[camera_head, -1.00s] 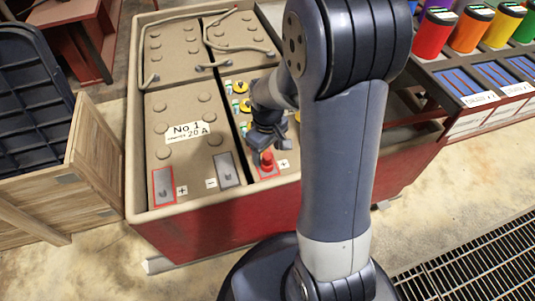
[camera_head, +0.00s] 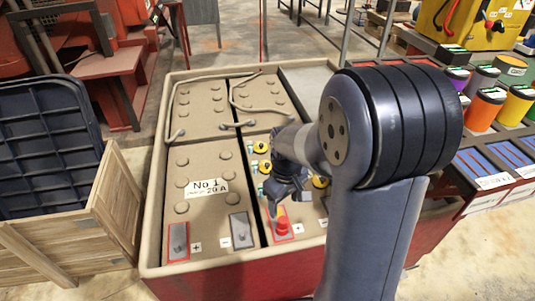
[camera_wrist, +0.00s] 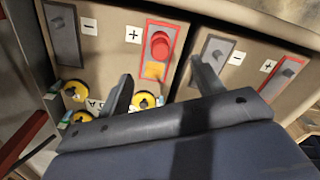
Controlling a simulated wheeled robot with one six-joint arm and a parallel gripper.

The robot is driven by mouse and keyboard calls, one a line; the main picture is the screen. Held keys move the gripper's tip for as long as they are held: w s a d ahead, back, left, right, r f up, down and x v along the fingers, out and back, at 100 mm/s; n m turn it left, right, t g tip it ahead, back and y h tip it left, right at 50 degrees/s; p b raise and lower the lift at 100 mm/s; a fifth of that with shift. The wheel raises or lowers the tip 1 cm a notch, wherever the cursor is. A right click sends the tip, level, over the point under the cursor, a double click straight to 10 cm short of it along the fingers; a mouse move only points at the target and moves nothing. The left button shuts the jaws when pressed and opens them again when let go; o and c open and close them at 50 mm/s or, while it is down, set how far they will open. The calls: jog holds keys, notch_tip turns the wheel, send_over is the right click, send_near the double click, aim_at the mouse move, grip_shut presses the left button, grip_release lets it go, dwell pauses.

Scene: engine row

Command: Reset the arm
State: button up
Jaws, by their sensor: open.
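My gripper (camera_wrist: 163,97) is open and empty in the wrist view, its two fingers apart. Beyond and between the fingers is a red cap (camera_wrist: 160,46) on a red-framed terminal plate marked plus. In the head view my gripper (camera_head: 278,200) hangs just above the same red cap (camera_head: 282,227), at the front of the battery box (camera_head: 150,240). My arm reaches in from the right and hides part of the box. Whether the fingers touch the cap cannot be told in the head view; in the wrist view they look clear of it.
A battery marked No 1 (camera_head: 200,160) fills the box's left side. Several yellow round pieces (camera_head: 262,147) lie beside my gripper. A wooden crate (camera_head: 90,230) stands at left. A rack with coloured cylinders (camera_head: 482,108) stands at right.

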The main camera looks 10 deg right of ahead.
aim_at(283, 219)
notch_tip(283, 219, down, 11)
jog(key=b, duration=0.4)
jog(key=shift+r+b, duration=0.1)
jog(key=shift+b, duration=0.2)
jog(key=shift+r+p, duration=1.15)
jog(key=shift+r, duration=0.5)
jog(key=shift+f, duration=0.1)
